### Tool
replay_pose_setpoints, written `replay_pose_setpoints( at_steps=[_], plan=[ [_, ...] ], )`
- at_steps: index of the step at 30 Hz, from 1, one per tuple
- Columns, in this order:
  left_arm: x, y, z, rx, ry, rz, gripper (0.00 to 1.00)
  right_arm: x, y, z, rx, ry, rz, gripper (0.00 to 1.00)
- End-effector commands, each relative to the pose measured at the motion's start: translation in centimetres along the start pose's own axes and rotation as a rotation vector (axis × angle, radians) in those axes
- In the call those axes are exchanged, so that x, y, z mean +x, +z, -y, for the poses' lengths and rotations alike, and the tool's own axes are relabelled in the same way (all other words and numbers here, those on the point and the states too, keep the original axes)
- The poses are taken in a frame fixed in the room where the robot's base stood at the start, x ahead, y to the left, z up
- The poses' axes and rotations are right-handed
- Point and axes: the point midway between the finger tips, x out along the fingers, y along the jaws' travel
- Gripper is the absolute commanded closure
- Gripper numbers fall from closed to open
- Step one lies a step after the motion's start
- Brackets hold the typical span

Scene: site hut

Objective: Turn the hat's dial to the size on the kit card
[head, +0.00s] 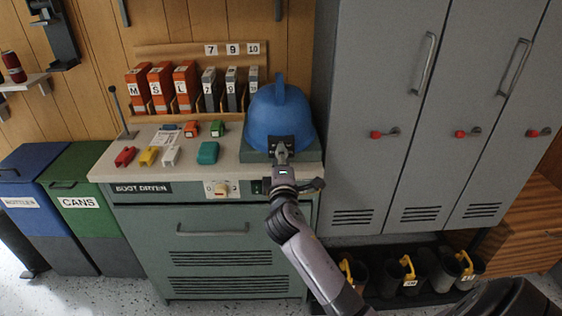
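The blue hard hat (278,105) sits on a grey-green block on the boot dryer's counter, with a dark dial plate (291,142) on its near side. My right gripper (281,149) comes up from the lower right, its fingertips at the dial plate, covering the dial itself. The fingers look close together, but whether they grip the dial is too small to tell. A small white card (166,137), perhaps the kit card, lies on the counter to the left; its writing is unreadable. My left gripper is not in view.
The counter (225,175) also holds red, yellow, white and teal pieces. Behind stand orange boxes (161,88) marked M, S, L and grey ones (231,88). Grey lockers (385,130) rise to the right; bins (80,200) stand left.

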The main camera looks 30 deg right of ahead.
Motion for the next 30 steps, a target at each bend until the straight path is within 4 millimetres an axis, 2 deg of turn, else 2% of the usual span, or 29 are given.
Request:
replay_pose_setpoints(
  at_steps=[9, 26, 27, 30],
  plan=[
    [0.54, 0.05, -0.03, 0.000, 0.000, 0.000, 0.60, 0.00, -0.01, 0.11, 0.134, -0.002, 0.001, 1.00],
    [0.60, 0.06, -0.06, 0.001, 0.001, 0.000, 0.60, 0.00, -0.01, 0.07, 0.162, -0.003, 0.000, 1.00],
    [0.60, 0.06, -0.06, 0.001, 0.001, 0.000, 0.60, 0.00, -0.01, 0.07, 0.162, -0.003, 0.000, 0.71],
    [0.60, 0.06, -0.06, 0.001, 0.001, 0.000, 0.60, 0.00, -0.01, 0.07, 0.161, -0.002, 0.000, 0.65]
  ],
)
